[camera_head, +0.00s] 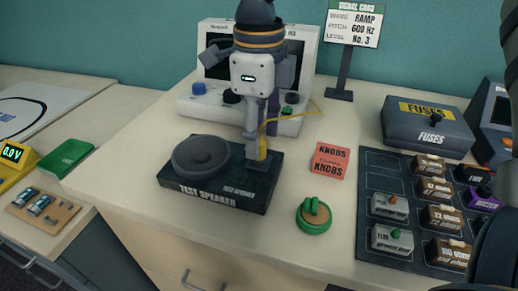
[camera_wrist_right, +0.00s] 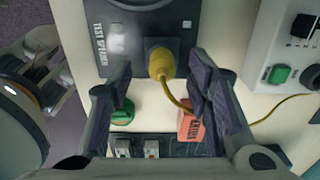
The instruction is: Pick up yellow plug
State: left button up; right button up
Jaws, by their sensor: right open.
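The yellow plug (camera_head: 263,147) stands upright on the front right part of the dark test speaker board (camera_head: 215,200). In the right wrist view the plug (camera_wrist_right: 160,64) sits on a dark square socket, and its yellow cable curves away toward the signal device. My right gripper (camera_head: 257,135) points down over the plug and partly hides it. In the right wrist view the gripper (camera_wrist_right: 160,83) is open, one finger on each side of the plug's line, with gaps to both. Whether the fingertips reach down beside the plug is hard to tell.
The signal device (camera_head: 190,100) with knobs stands behind, partly hidden by my arm. An orange knobs card (camera_head: 331,161) and a green round item (camera_head: 314,217) lie right of the board. A labelled parts mat (camera_head: 375,255) and fuse box (camera_head: 428,125) are farther right.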

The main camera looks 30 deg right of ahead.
notch_tip(320, 180, down, 3)
jog(key=shift+w+r, duration=0.1)
jog(key=shift+r, duration=0.1)
grip_shut()
jog(key=shift+r, duration=0.15)
